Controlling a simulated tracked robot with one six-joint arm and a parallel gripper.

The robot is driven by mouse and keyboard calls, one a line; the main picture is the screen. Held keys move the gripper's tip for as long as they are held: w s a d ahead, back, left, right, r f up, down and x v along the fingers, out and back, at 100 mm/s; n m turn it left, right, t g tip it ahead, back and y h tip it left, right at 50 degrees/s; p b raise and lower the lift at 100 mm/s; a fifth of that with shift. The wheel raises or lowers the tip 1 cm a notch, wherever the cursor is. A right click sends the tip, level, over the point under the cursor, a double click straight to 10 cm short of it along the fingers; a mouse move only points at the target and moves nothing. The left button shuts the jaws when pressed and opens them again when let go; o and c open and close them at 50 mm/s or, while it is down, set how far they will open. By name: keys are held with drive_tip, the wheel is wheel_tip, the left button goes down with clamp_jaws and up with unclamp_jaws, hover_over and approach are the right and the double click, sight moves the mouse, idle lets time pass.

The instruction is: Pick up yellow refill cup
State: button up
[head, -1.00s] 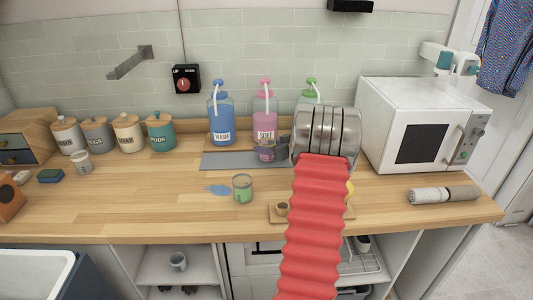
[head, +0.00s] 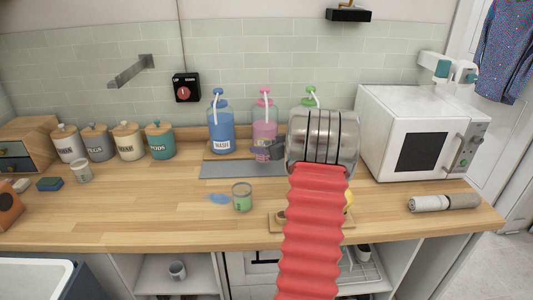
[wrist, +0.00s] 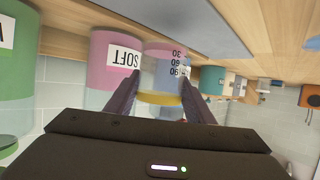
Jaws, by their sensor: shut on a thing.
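The yellow refill cup (wrist: 163,72) is clear, with 30, 60 and 90 marks and a yellow band. In the wrist view it sits between the two fingers of my gripper (wrist: 162,98), which is shut on it. In the head view my gripper (head: 272,150) is in front of the pink SOFT bottle (head: 264,128), above or at the grey mat (head: 228,170). There the cup is small and hard to separate from the bottle; my arm hides part of the area. The pink bottle also shows in the wrist view (wrist: 115,60).
The blue WASH bottle (head: 221,130) stands left, and the green-topped bottle (head: 311,97) is partly behind my arm. A clear cup with green (head: 242,198) stands beside a blue spill (head: 219,198). A microwave (head: 410,125) is right.

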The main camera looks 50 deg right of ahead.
hover_over(184, 177)
drive_tip(key=w+d, duration=0.2)
drive_tip(key=shift+d+f, duration=0.1)
drive_tip(key=shift+d, duration=0.1)
drive_tip(key=shift+f, duration=0.1)
idle(0.5)
